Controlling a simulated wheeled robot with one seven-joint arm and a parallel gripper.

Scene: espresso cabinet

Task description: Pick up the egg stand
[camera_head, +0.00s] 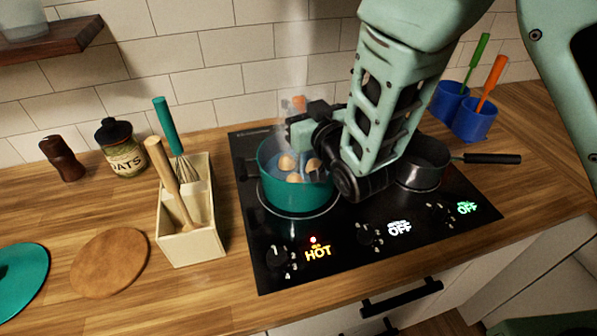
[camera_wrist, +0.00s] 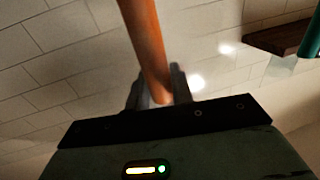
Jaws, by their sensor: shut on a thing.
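A teal pot (camera_head: 275,195) with several brown eggs (camera_head: 293,178) stands on the left burner, with steam rising. My gripper (camera_head: 298,120) is above the back of the pot, shut on an orange handle (camera_head: 298,102). In the wrist view the orange handle (camera_wrist: 147,45) runs between the two fingers of my gripper (camera_wrist: 160,88). I take the handle as part of the egg stand. Its lower part is hidden by my gripper and the pot, so I cannot tell whether it rests on the pot's bottom or is lifted.
The cooktop (camera_head: 330,245) shows HOT near the pot. A dark pan (camera_head: 425,160) stands to the right. A cream utensil holder (camera_head: 195,240) stands close at left. Blue cups (camera_head: 475,118) stand at the back right. The tiled wall (camera_head: 215,45) is behind.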

